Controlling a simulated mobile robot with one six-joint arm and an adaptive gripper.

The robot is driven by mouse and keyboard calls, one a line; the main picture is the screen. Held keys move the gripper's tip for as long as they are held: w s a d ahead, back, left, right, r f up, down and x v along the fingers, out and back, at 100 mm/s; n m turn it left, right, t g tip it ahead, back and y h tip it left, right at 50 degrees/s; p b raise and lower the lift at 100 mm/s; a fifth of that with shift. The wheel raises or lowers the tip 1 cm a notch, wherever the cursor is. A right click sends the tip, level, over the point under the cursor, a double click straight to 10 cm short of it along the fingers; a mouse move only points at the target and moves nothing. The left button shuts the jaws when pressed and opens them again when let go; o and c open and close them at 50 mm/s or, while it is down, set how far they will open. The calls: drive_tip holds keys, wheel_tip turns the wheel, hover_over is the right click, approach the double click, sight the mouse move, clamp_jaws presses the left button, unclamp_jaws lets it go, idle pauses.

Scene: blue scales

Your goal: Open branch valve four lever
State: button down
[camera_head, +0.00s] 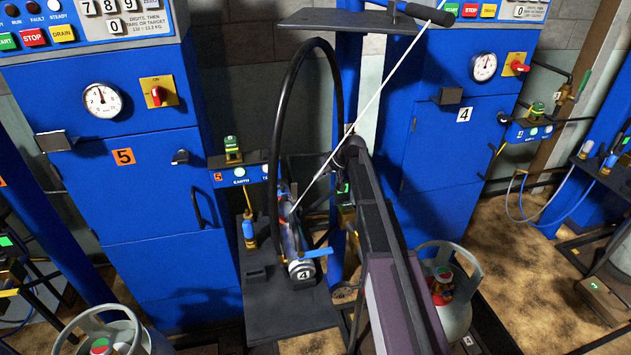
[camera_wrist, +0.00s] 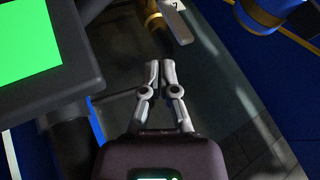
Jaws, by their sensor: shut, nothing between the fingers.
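In the head view, a cylindrical fitting with a round tag reading 4 (camera_head: 302,273) stands above a dark platform in the middle. A blue lever (camera_head: 317,253) sticks out to the right just above that tag. I cannot tell whether this is the branch valve four lever. My gripper (camera_wrist: 160,68) is shut and empty in the wrist view, its two fingertips together. Beyond the fingertips is a brass fitting (camera_wrist: 154,20) with a pale grey plate (camera_wrist: 175,25) beside it, apart from the fingers. The plate's mark is too small to read surely.
A green screen in a dark housing (camera_wrist: 83,86) is close on the left of the wrist view. Blue cabinets marked 5 (camera_head: 123,157) and 4 (camera_head: 464,114) flank the middle. A black hose loop (camera_head: 277,130) and a gas cylinder (camera_head: 456,312) stand near my arm.

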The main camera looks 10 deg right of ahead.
drive_tip(key=b+x, duration=0.7)
drive_tip(key=x, duration=0.2)
drive_tip(key=shift+f, duration=0.25)
idle(0.4)
drive_tip(key=shift+a+r, duration=0.2)
drive_tip(key=shift+a, duration=0.8)
drive_tip(key=shift+r, duration=0.15)
drive_tip(key=p+v, duration=0.8)
drive_tip(key=v, duration=0.2)
drive_tip(key=shift+s, duration=0.1)
